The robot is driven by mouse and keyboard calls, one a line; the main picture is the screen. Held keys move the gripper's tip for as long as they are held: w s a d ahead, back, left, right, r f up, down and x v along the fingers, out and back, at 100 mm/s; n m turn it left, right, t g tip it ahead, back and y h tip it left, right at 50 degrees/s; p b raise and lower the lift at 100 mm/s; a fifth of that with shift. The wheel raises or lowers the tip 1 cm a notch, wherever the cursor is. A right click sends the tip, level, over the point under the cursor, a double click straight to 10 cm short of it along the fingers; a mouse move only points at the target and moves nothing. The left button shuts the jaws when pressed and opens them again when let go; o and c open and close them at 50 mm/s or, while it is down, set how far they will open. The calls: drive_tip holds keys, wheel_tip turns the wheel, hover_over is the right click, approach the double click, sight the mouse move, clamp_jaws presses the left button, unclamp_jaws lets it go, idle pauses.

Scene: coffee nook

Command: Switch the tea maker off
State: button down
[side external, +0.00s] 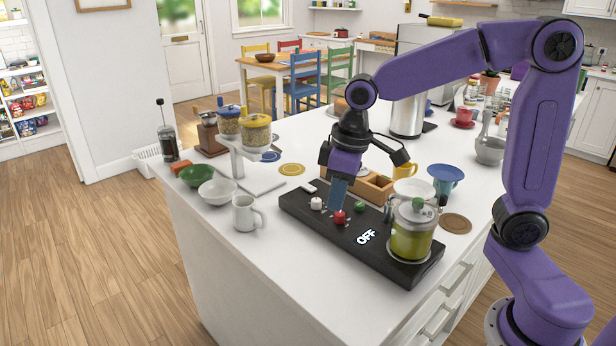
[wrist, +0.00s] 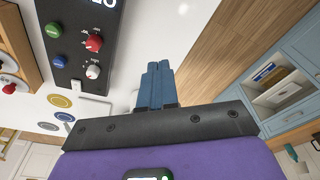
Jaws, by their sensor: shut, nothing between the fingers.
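The tea maker is a long black base (side external: 300,208) with a glass jar of green liquid (side external: 409,240) at its right end and white "OFF" lettering (side external: 367,237). A red knob (side external: 339,217), a white knob (side external: 316,203) and a green knob (side external: 359,206) stand on the base. The wrist view shows the red knob (wrist: 94,42), white knob (wrist: 92,72), green knob (wrist: 54,30) and a blue knob (wrist: 58,60). My gripper (side external: 336,207) is shut and empty, pointing down near the red knob in the side view. In the wrist view its fingertips (wrist: 159,66) are apart from the knobs.
A white mug (side external: 244,214) and a stand with lidded jars (side external: 256,131) are left of the base. A wooden box (side external: 372,187) and a blue cup (side external: 445,180) stand behind it. The counter's front edge is close to the base.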

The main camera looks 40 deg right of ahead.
drive_tip(key=w+d+r+m+t, duration=0.15)
drive_tip(key=w+d+m, duration=0.35)
drive_tip(key=w, duration=0.8)
drive_tip(key=m+h, duration=0.1)
drive_tip(key=m, duration=0.1)
hover_over(309, 187)
drive_tip(key=s, duration=0.2)
drive_tip(key=shift+s+r, duration=0.1)
drive_tip(key=shift+r, duration=0.2)
drive_tip(key=x, duration=0.9)
drive_tip(key=s+x, duration=0.1)
drive_tip(key=x, duration=0.4)
drive_tip(key=shift+f, duration=0.1)
drive_tip(key=shift+w+f, duration=0.1)
drive_tip(key=shift+f, duration=0.05)
drive_tip(key=shift+s, duration=0.85)
